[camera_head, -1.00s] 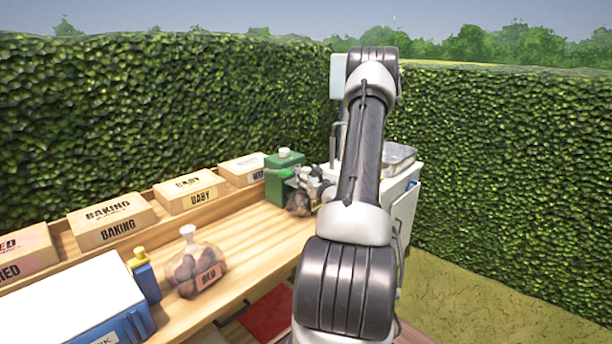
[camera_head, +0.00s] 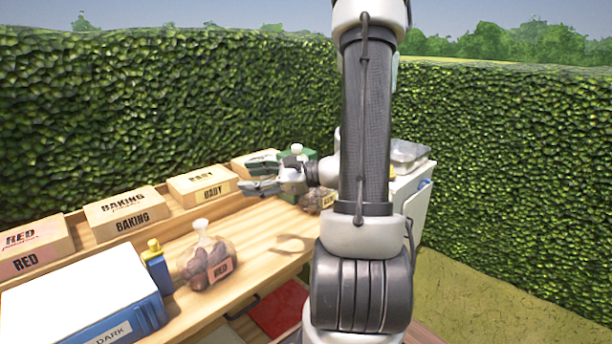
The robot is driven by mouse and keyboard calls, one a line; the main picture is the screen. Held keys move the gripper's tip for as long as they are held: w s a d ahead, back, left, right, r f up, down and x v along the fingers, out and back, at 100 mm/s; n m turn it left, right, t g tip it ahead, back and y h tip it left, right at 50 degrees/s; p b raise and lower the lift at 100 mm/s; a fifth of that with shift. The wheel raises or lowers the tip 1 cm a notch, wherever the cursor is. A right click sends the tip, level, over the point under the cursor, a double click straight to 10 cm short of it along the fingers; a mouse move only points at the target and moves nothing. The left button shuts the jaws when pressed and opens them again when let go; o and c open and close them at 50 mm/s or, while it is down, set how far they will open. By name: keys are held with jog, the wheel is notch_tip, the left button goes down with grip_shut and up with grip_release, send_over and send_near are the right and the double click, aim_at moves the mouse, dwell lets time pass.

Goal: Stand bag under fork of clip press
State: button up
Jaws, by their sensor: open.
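A clear bag of brown, round contents (camera_head: 318,198) stands on the bench close by the green clip press (camera_head: 297,152). My gripper and arm hide part of both, so I cannot tell whether the bag is under the fork. Another clear bag with a "RED" label (camera_head: 200,262) stands upright in the middle of the bench, its neck gathered at the top. My gripper (camera_head: 262,172) is open and empty, its fingers pointing left above the bench, left of the press and apart from both bags.
Labelled boxes, RED (camera_head: 36,245), BAKING (camera_head: 126,212) and BABY (camera_head: 202,184), line the bench's back. A blue bottle with yellow cap (camera_head: 156,268) and a blue-and-white box (camera_head: 85,295) stand front left. Bare wood (camera_head: 265,235) lies right of the RED bag.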

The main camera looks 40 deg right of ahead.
jog(key=s+a+r+n+g, duration=0.1)
jog(key=s+a+n+g, duration=0.9)
jog(key=s+n, duration=0.3)
jog(key=s+d+r+n+t+h, duration=0.1)
jog(key=s+d+r+n+h, duration=0.5)
jog(key=d+n+h, duration=0.4)
jog(key=shift+r+t, duration=0.4)
jog(key=shift+d, duration=0.1)
